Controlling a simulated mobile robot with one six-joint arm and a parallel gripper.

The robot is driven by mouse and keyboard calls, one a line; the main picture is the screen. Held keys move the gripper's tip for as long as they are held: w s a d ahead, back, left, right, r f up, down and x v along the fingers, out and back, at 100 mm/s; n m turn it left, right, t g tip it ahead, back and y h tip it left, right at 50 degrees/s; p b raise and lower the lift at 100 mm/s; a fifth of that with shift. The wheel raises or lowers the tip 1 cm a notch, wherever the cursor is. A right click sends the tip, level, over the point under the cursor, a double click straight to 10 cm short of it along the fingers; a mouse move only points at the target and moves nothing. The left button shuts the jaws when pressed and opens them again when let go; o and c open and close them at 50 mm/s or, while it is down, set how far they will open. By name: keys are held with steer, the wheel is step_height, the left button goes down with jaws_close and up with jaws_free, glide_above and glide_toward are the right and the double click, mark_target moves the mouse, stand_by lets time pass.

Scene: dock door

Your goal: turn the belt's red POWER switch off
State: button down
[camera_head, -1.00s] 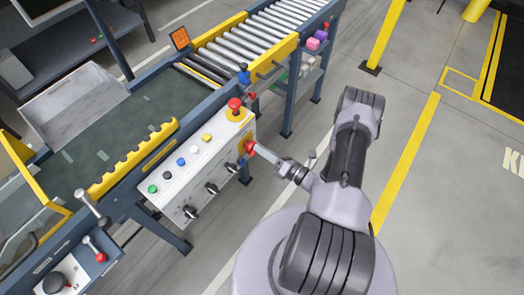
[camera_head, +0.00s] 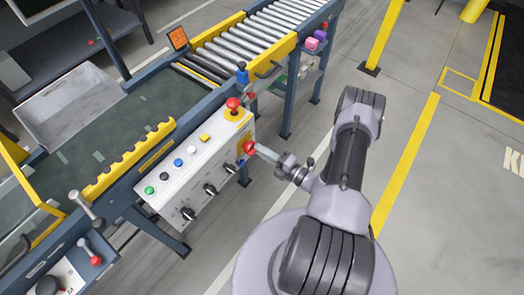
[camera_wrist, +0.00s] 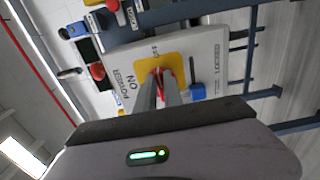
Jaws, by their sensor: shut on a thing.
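The red POWER switch (camera_head: 247,148) sits on the end face of the white control box (camera_head: 207,160). In the wrist view the red switch (camera_wrist: 159,73) shows on a yellow plate (camera_wrist: 178,66), between my two fingers. My gripper (camera_head: 254,149) reaches it from the right and is shut on it. Its fingertips (camera_wrist: 160,84) also show in the wrist view and hide most of the switch. The words POWER, ON and LOCKED are readable around the plate. I cannot tell the switch's exact angle.
A red mushroom button (camera_head: 233,103) on a yellow base stands on the box top, close above the switch. Several coloured buttons and black knobs line the box. A blue thing (camera_wrist: 197,91) lies close beside my fingers. The floor to the right is clear.

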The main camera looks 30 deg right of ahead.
stand_by(0.5)
steer(key=c, duration=1.5)
jaws_free()
steer(key=shift+o, duration=0.2)
steer(key=p+v, duration=0.4)
steer(key=v, duration=1.3)
steer(key=shift+s, duration=0.25)
steer(key=shift+r, duration=0.1)
